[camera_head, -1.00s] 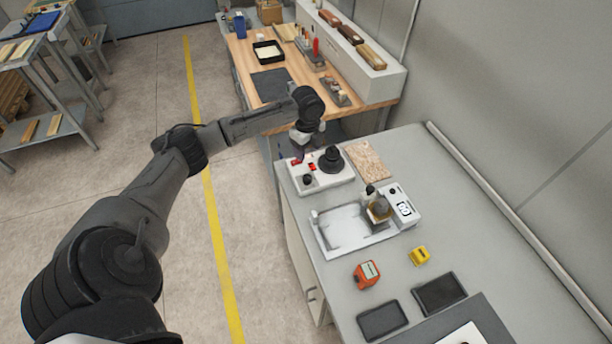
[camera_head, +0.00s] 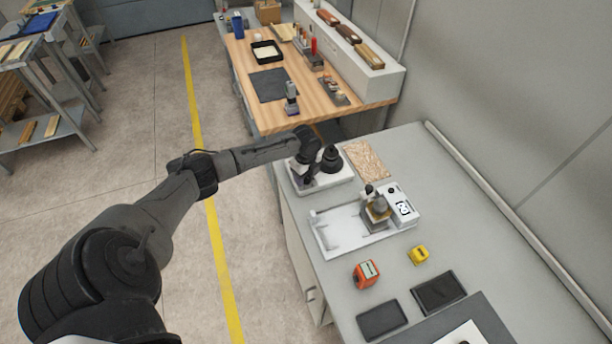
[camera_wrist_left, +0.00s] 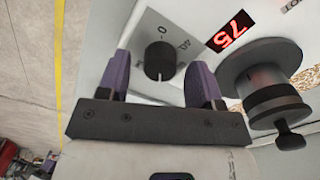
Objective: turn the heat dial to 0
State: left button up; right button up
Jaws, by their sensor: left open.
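The heat dial (camera_wrist_left: 160,60) is a small black round knob on a light panel in the left wrist view. A 0 is printed just above it, and a pale mark shows near its lower edge. My left gripper (camera_wrist_left: 160,68) is open, one purple finger on either side of the dial. A red display (camera_wrist_left: 231,32) to the upper right appears to read 75. In the head view my left gripper (camera_head: 305,181) is low over the white coater unit (camera_head: 335,183) and hides its dial. My right gripper is out of view.
A brown board (camera_head: 367,160) and a white tray device (camera_head: 335,228) are nearby. A wooden bench (camera_head: 262,112) is behind.

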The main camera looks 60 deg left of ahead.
pick_arm(q)
jog(key=shift+f, duration=0.3)
jog(key=shift+r, duration=0.1)
jog(key=c, duration=0.9)
